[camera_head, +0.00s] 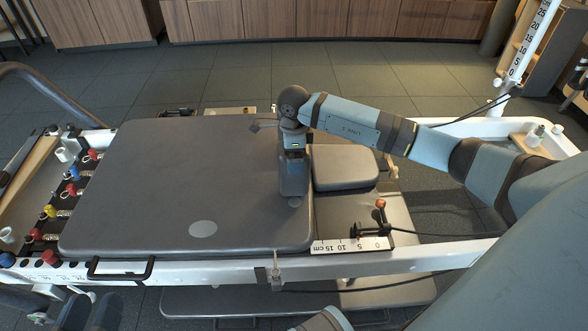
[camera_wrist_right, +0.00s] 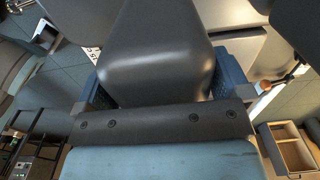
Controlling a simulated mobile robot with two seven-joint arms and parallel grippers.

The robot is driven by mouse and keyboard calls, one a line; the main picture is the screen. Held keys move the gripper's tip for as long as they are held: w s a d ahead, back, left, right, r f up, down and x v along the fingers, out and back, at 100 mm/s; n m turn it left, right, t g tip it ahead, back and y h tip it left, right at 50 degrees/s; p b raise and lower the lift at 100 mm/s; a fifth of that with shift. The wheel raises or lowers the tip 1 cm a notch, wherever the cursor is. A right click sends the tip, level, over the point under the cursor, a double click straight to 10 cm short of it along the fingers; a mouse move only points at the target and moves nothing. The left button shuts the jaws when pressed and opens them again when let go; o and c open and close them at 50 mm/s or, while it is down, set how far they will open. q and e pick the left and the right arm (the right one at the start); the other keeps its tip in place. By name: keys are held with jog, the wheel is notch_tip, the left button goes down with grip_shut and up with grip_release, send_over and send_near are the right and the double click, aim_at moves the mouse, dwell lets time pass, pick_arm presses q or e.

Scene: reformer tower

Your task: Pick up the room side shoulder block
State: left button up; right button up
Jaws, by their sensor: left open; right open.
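A smooth dark grey padded block (camera_wrist_right: 158,65), seemingly the shoulder block, fills the middle of the right wrist view. The blue fingers of my right gripper (camera_wrist_right: 165,88) stand on either side of it, open; I cannot tell whether they touch it. In the head view my right arm comes in from the right and its wrist is over the carriage, left of the headrest (camera_head: 346,163). A dark upright shape is below that wrist; I cannot tell where hand ends and block begins. My left gripper (camera_head: 91,312) seems to be the pair of dark fingers at the lower left, open and empty.
The flat grey carriage (camera_head: 165,180) lies left of my right wrist, mostly bare. A white rail with a ruler (camera_head: 350,245) runs along the near side. An orange-topped knob (camera_head: 381,203) stands right of the carriage. Coloured spring ends (camera_head: 72,190) line the left.

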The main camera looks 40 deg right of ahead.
jog(key=shift+f, duration=0.15)
grip_shut()
dwell(0.5)
